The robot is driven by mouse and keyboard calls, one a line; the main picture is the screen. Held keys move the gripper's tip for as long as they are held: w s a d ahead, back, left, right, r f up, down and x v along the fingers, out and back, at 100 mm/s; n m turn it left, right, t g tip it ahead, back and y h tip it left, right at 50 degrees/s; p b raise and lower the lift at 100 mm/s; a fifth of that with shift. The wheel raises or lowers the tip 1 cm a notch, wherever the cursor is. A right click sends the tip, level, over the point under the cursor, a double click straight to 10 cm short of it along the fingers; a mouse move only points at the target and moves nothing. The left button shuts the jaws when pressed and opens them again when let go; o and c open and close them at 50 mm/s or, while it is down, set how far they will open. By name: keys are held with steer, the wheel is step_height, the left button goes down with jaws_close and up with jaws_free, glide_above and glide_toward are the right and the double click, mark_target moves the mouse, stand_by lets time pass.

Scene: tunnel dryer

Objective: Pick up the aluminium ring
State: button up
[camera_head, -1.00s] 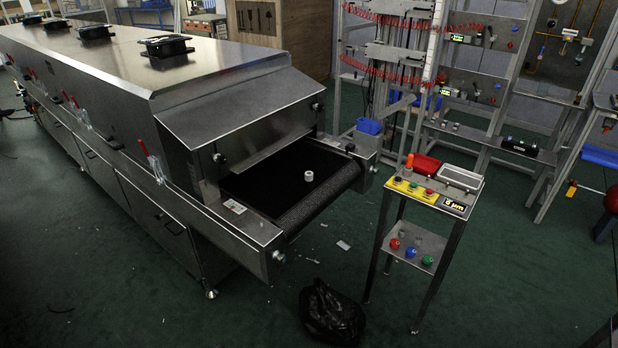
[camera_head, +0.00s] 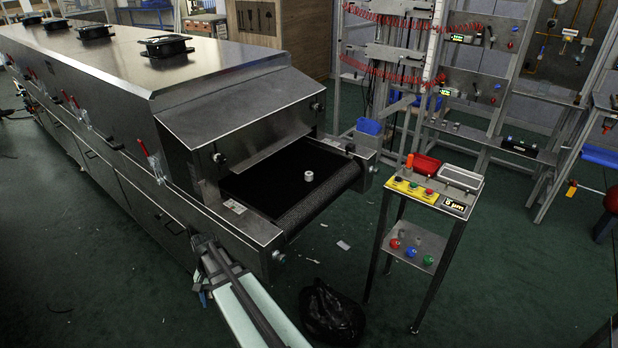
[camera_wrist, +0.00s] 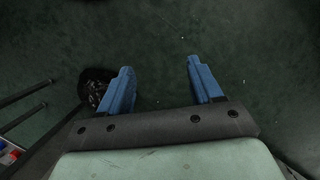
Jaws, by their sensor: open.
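The aluminium ring (camera_head: 309,176) is a small, short, light grey cylinder. In the head view it stands on the black conveyor belt (camera_head: 265,180) at the open end of the tunnel dryer. My gripper (camera_wrist: 160,76) shows in the wrist view with two blue fingers wide apart and nothing between them. It points at the dark green floor. In the head view part of my arm is at the bottom, in front of the dryer's near side; the fingers cannot be made out there. The ring is not in the wrist view.
The steel dryer (camera_head: 230,130) has a hood above the belt and side rails along it. A black bag (camera_head: 332,312) lies on the floor, also at left in the wrist view (camera_wrist: 95,86). A control stand (camera_head: 432,195) is right of the belt. Open floor lies between.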

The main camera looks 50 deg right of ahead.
steer(key=w+d+r+m+t, duration=0.1)
steer(key=w+d+r, duration=0.2)
steer(key=d+r, duration=0.2)
steer(key=w+d+r+m+t, duration=0.1)
steer(key=w+d+r, duration=0.2)
steer(key=d+r, duration=0.3)
steer(key=w+d+r+m, duration=0.2)
steer(key=d+r, duration=0.3)
steer(key=r, duration=0.6)
steer(key=shift+w+d+r+t, duration=0.15)
steer(key=shift+w+r+t, duration=0.25)
steer(key=d+r+n+h, duration=0.1)
steer(key=d+r, duration=0.1)
steer(key=d, duration=0.7)
steer(key=d+r+n+h, duration=0.1)
steer(key=d+r, duration=0.2)
steer(key=d, duration=0.6)
steer(key=n+h, duration=0.1)
steer(key=n, duration=0.1)
glide_toward(309, 172)
steer(key=f, duration=0.4)
steer(key=shift+s+a+t, duration=0.25)
steer(key=shift+a+t, duration=0.15)
steer(key=shift+d+f, duration=0.15)
steer(key=shift+f, duration=1.1)
steer(key=shift+d+f, duration=0.15)
steer(key=shift+f, duration=1.1)
steer(key=c, duration=1.1)
steer(key=shift+r, duration=5.05)
steer(key=shift+c, duration=0.2)
